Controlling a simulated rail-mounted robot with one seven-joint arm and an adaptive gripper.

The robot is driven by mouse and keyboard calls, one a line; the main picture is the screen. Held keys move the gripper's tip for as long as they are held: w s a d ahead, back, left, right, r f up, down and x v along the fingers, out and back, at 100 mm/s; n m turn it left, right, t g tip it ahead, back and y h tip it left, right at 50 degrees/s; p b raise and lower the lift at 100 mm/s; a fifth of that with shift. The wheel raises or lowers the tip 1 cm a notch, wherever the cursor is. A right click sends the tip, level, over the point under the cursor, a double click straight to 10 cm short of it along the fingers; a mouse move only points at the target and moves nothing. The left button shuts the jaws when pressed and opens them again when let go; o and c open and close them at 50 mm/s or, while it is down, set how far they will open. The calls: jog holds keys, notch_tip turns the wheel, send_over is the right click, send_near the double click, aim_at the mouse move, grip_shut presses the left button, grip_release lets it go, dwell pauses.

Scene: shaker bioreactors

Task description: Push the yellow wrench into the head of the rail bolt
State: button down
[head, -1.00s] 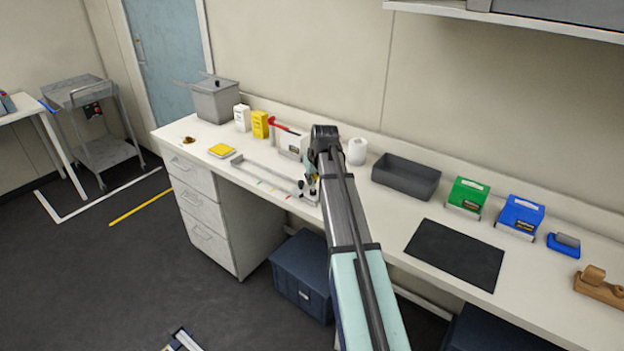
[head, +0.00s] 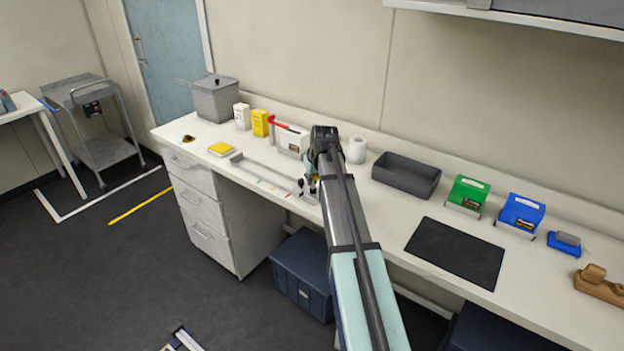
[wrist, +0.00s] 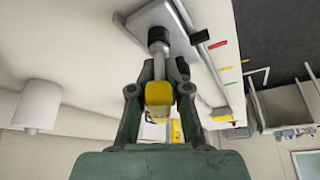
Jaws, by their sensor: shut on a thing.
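The yellow wrench (wrist: 158,94) is between the fingers of my gripper (wrist: 160,82) in the wrist view, and the gripper is shut on it. Wrench and bolt head are in line in this view; I cannot tell whether the tip is seated. In the head view the rail (head: 262,168) lies along the bench, and my gripper (head: 311,188) is at its right end. My arm hides most of the wrench and bolt there.
Coloured marks lie on the bench (head: 330,228) beside the rail. A white roll (head: 357,150) and a grey tray (head: 405,177) stand right of my arm. A black mat (head: 455,253) lies further right.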

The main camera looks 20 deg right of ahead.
jog(key=shift+f, duration=0.15)
jog(key=c, duration=1)
grip_release()
jog(key=shift+c, duration=0.2)
jog(key=v, duration=1.2)
